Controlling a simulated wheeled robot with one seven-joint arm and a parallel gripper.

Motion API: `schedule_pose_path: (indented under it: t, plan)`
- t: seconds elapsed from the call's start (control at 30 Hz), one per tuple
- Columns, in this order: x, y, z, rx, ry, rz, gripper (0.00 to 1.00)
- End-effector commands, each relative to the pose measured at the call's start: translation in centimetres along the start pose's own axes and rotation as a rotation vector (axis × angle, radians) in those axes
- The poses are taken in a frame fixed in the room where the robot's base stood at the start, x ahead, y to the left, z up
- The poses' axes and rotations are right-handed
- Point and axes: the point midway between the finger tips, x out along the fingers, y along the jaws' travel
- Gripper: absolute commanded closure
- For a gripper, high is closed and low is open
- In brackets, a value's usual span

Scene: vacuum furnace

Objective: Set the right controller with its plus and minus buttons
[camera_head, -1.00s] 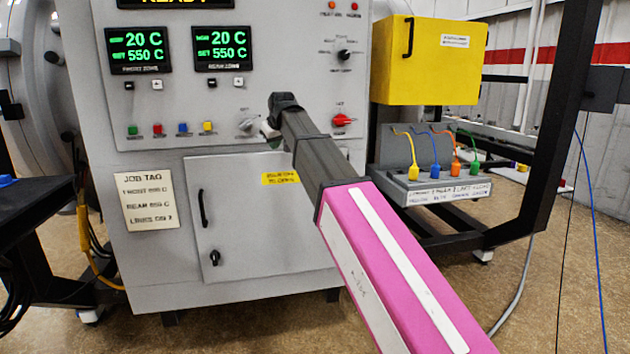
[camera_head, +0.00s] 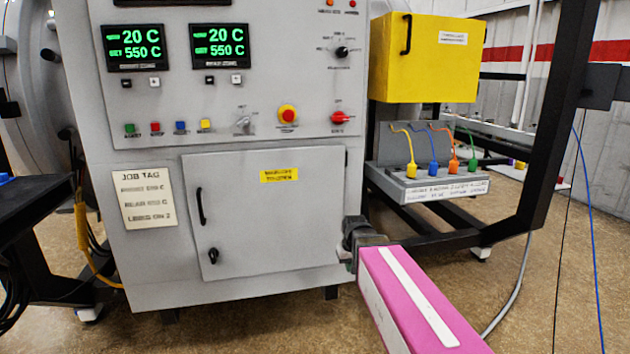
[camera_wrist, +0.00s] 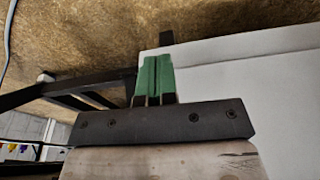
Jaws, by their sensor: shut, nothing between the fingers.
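The right controller (camera_head: 220,46) is on the upper grey panel and shows 20 C above a green set value of 550 C. Below it are a black button (camera_head: 211,80) and a white button (camera_head: 236,79); their signs are too small to read. The left controller (camera_head: 133,47) also shows 20 C and 550 C.
The cabinet door (camera_head: 265,210) with black handles is left of my arm. A yellow box (camera_head: 424,58) and a plug tray (camera_head: 430,185) stand right. The panel front is unobstructed.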

Motion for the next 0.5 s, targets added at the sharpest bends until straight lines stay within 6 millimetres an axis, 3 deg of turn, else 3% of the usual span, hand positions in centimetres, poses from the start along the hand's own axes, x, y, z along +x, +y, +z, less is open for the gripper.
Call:
schedule_pose_path:
  t: [0.03, 0.2, 0.33, 0.5]
  plan:
    - [1.2, 0.9, 2.5, 0.026, -0.027, 0.002, 1.0]
    - [4.5, 3.1, 8.5, 0.105, -0.1, 0.006, 1.0]
    - [6.0, 4.1, 11.8, 0.15, -0.14, 0.008, 1.0]
    - [6.9, 4.7, 13.7, 0.178, -0.164, 0.009, 1.0]
